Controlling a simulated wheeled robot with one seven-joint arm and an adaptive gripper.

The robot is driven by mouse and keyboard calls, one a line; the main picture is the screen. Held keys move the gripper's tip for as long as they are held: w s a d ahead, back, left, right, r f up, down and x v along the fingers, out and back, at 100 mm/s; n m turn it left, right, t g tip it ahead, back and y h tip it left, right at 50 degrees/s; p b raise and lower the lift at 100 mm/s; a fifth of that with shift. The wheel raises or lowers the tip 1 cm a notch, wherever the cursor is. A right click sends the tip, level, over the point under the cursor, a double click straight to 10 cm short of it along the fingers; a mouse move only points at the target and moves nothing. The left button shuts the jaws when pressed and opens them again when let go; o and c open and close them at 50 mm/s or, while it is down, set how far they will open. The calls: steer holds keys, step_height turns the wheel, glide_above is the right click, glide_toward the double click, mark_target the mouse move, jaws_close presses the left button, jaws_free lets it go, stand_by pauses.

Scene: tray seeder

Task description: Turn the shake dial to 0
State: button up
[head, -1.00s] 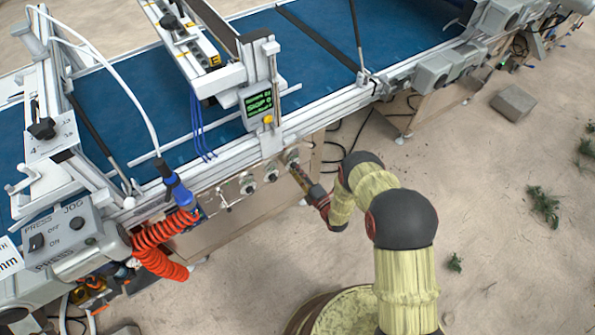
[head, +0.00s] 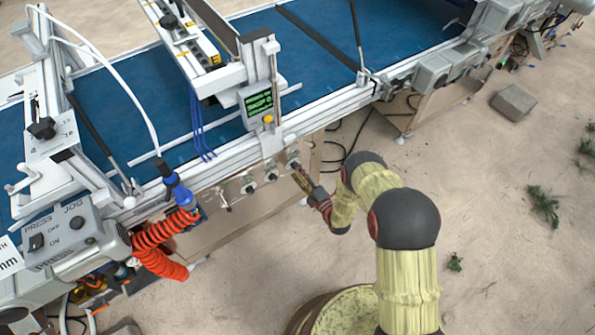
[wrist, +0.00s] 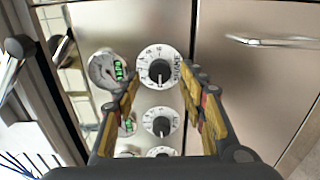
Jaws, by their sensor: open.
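The shake dial (wrist: 158,67) is a round white scale with a black knob, at the top of a column of similar dials in the wrist view. Lettering that seems to read SHAKE runs along its right side. Its knob mark looks turned towards the lower side, but the exact number is too small to read. In the head view this dial (head: 293,157) is at the right end of the row under the conveyor frame. My gripper (wrist: 161,80) is open, with one finger on each side of the dial and nothing held. It also shows beside the dial in the head view (head: 298,171).
Two more dials (wrist: 160,121) (wrist: 160,152) lie below, and a round gauge (wrist: 105,68) with green digits sits to the left. A metal handle (wrist: 272,41) is at the right. A small screen (head: 258,104) stands above the dials.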

steer(key=v, duration=1)
steer(key=shift+s+d, duration=0.25)
steer(key=shift+s, duration=0.05)
